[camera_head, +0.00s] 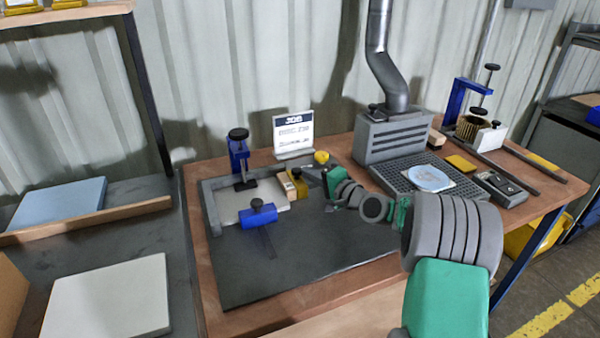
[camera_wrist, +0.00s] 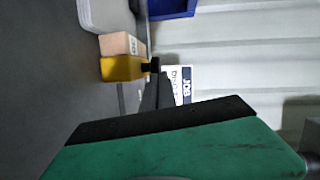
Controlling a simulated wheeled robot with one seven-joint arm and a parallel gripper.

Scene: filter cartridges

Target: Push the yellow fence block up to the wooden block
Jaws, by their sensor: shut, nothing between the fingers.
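The yellow fence block (camera_head: 299,189) lies on the dark plate at the bench's left part. It also shows in the wrist view (camera_wrist: 119,69). The pale wooden block (camera_head: 285,184) sits right beside it, and in the wrist view (camera_wrist: 117,43) the two faces appear to meet with no visible gap. My gripper (camera_head: 312,174) is shut and empty. Its dark fingertips (camera_wrist: 151,66) are at the near end of the yellow block in the wrist view, close to or touching it; I cannot tell which.
A job sign (camera_head: 293,132) stands behind. A grey fume box (camera_head: 390,135) is at right. The front of the dark plate is clear.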

